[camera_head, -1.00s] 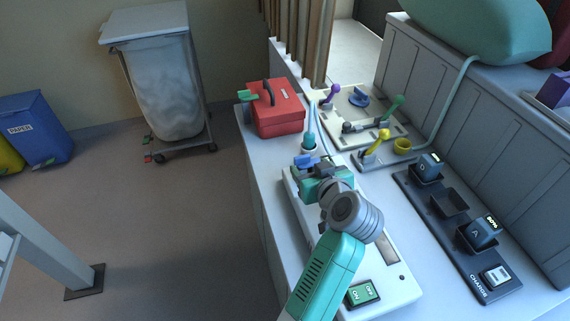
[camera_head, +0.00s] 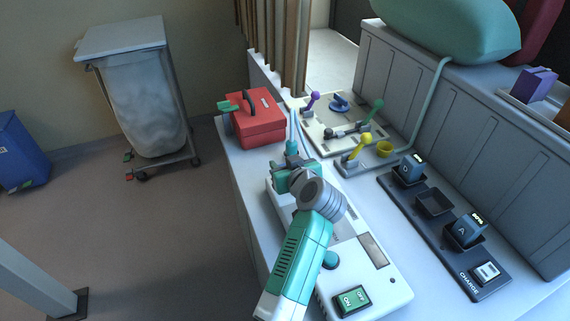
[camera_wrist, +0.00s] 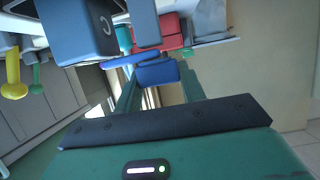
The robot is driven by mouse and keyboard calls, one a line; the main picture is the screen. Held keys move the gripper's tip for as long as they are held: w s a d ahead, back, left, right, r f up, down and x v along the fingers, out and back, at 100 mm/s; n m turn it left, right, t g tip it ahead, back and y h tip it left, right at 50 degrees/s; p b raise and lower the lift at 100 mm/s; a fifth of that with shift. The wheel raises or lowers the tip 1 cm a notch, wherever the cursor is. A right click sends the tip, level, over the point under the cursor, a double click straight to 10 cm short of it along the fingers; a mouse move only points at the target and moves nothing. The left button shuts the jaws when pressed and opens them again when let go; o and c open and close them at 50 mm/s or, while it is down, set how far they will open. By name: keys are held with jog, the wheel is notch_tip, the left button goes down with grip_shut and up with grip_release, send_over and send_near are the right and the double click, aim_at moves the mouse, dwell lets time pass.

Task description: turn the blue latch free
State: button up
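My gripper (camera_head: 284,178) is over the far end of the white device (camera_head: 375,285) on the bench. In the wrist view its two green fingers (camera_wrist: 160,90) stand apart, with a blue block (camera_wrist: 158,73) at or between their tips. I cannot tell whether they touch it. A brighter blue bar (camera_wrist: 122,62), which looks like part of the blue latch, slants beside that block. In the head view my gripper and wrist hide this blue part. A separate blue round handle (camera_head: 340,103) is on the cream panel (camera_head: 318,140) behind.
A red case (camera_head: 257,125) stands beyond my gripper, with a teal-topped item (camera_head: 291,150) close by. A yellow lever (camera_head: 361,145) stands right of my gripper. A black charging rack (camera_head: 400,205) with dark blocks lies farther right. Large blue-grey blocks (camera_wrist: 78,30) crowd the wrist view's upper left.

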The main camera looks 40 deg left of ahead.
jog(key=shift+c, duration=1.4)
